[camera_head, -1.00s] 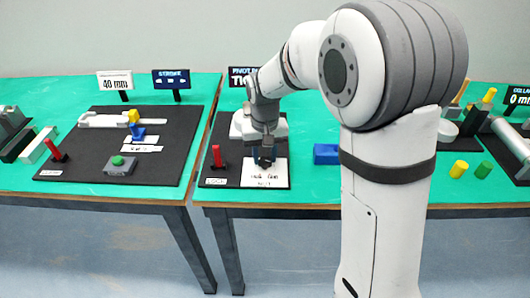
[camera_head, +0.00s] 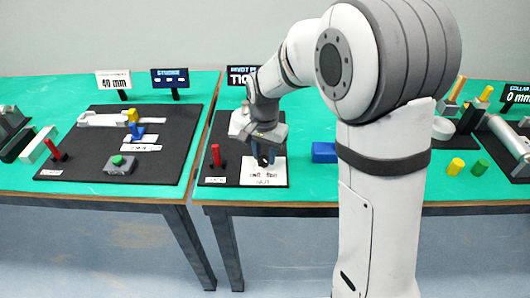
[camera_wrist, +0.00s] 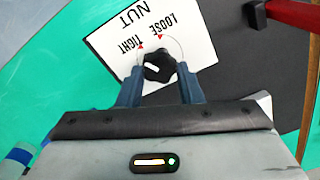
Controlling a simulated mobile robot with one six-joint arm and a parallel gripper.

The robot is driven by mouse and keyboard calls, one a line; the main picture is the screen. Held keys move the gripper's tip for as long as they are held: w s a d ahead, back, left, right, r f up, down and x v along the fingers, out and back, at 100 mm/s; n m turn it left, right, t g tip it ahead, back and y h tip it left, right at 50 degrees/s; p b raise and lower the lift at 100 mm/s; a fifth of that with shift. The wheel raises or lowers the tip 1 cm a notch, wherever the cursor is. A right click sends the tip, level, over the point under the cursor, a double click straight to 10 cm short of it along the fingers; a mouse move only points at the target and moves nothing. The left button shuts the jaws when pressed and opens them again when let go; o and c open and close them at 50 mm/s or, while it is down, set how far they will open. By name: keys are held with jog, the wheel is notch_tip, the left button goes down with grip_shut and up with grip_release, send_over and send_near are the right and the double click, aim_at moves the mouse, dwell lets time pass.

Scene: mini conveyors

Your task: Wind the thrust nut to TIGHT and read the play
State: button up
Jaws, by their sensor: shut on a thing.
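The thrust nut is a black lobed knob (camera_wrist: 160,65) with a white mark, on a white card (camera_wrist: 200,30) printed LOOSE, TIGHT and NUT. My gripper (camera_wrist: 161,72) is shut on the knob, one blue finger on each side. The knob's white mark points to the lower left in the wrist view; I cannot tell which label it matches. In the head view my gripper (camera_head: 264,160) is down over the card (camera_head: 262,178). A dark pivot play sign (camera_head: 236,76) stands behind; my arm hides part of its text.
A red lever (camera_head: 216,156) stands left of the card on the black board (camera_head: 214,172). A blue block (camera_head: 324,152) lies to the right. The left table holds another black board (camera_head: 90,172) with small fixtures.

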aim_at(264, 158)
dwell(0.4)
jog(key=o, duration=1)
jog(key=shift+c, duration=0.2)
jog(key=shift+r+p, duration=0.3)
jog(key=shift+r, duration=3.6)
